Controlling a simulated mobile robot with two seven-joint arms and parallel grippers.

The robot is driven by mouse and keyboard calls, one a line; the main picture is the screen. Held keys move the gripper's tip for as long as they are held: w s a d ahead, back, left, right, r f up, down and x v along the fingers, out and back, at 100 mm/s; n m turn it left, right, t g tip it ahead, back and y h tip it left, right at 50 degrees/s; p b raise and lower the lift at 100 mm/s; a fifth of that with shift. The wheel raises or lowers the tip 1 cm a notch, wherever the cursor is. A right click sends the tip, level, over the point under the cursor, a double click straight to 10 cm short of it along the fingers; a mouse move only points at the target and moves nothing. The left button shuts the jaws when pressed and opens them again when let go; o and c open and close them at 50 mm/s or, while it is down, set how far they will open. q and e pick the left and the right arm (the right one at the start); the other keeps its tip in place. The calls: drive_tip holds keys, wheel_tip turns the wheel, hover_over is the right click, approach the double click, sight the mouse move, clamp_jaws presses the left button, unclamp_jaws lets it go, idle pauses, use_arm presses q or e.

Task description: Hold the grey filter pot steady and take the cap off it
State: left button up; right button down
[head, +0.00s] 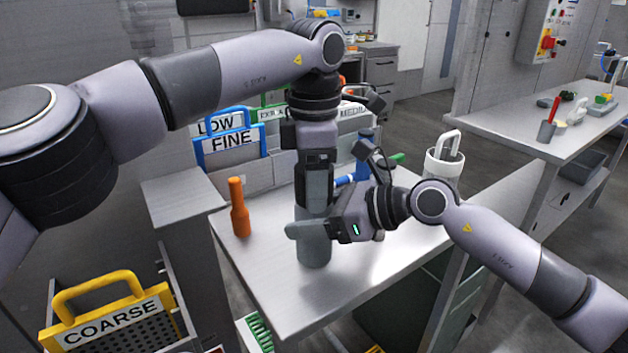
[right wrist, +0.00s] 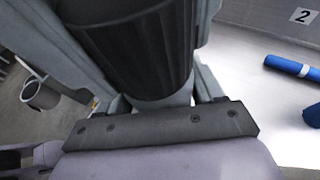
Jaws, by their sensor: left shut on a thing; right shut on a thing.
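The grey filter pot (head: 314,254) stands upright on the metal table. My right gripper (head: 312,231) comes in from the right and is shut around its upper body. In the right wrist view, a dark ribbed cap (right wrist: 140,50) shows above the pot's pale grey wall (right wrist: 176,99), between the fingers. My left gripper (head: 316,200) points straight down over the pot and is shut, apparently on the cap; its fingers hide the cap in the head view. I cannot tell whether the cap is loose from the pot.
An orange bottle (head: 239,208) stands left of the pot. Blue things lie behind it; one also shows in the right wrist view (right wrist: 292,67). A white container (head: 444,171) is at the table's right. A blue FINE rack (head: 231,160) stands behind, a yellow COARSE basket (head: 95,283) at lower left.

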use_arm(q)
drive_tip(key=o, duration=1.2)
drive_tip(key=shift+c, duration=0.2)
drive_tip(key=shift+r, duration=0.1)
wheel_tip(320, 180, up, 4)
drive_tip(key=shift+r, duration=0.3)
drive_tip(key=c, duration=0.3)
drive_tip(key=shift+r+n, duration=0.5)
drive_tip(key=shift+r, duration=1)
wheel_tip(320, 180, down, 8)
drive_tip(key=shift+r, duration=0.1)
